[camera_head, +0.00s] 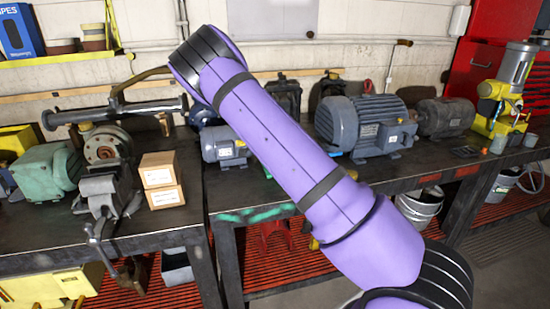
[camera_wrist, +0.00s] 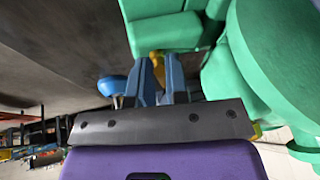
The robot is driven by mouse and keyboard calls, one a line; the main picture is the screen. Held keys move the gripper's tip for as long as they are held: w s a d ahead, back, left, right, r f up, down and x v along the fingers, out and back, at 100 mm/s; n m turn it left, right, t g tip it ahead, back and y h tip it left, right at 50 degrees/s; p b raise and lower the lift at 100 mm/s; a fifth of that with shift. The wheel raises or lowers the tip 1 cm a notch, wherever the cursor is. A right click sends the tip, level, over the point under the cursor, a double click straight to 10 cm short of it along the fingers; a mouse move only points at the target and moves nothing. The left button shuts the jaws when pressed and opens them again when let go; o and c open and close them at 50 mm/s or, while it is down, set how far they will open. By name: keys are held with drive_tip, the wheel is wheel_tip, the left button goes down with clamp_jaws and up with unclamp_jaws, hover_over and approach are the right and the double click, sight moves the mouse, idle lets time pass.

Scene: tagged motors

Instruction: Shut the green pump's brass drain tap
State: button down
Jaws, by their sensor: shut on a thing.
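The green pump (camera_wrist: 265,55) fills the upper right of the wrist view, with a green block beside it at the top. A green machine (camera_head: 45,172) of like colour stands on the left bench in the head view. My gripper (camera_wrist: 160,72) has blue fingers and is shut on the brass drain tap (camera_wrist: 157,60), just below the green block. Only a small yellow-brass part of the tap shows between the fingers. The angle of its handle cannot be told. My gripper does not show in the head view, where my purple arm crosses the middle.
A blue rounded part (camera_wrist: 112,85) lies just left of my fingers. On the left bench stand a vise (camera_head: 104,190) and two small cartons (camera_head: 162,180). A large grey-blue motor (camera_head: 365,125) stands on the right bench.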

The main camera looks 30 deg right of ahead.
drive_tip(key=shift+w+a+m+g, duration=0.1)
drive_tip(key=shift+w+m+g, duration=0.1)
drive_tip(key=shift+m, duration=0.35)
drive_tip(key=shift+w+m+g, duration=0.1)
drive_tip(key=shift+m+g, duration=0.1)
drive_tip(key=shift+m, duration=0.35)
drive_tip(key=c, duration=1.2)
unclamp_jaws()
drive_tip(key=v, duration=1)
drive_tip(key=shift+w+a+r, duration=0.1)
drive_tip(key=shift+a+r, duration=0.15)
drive_tip(key=shift+r, duration=0.05)
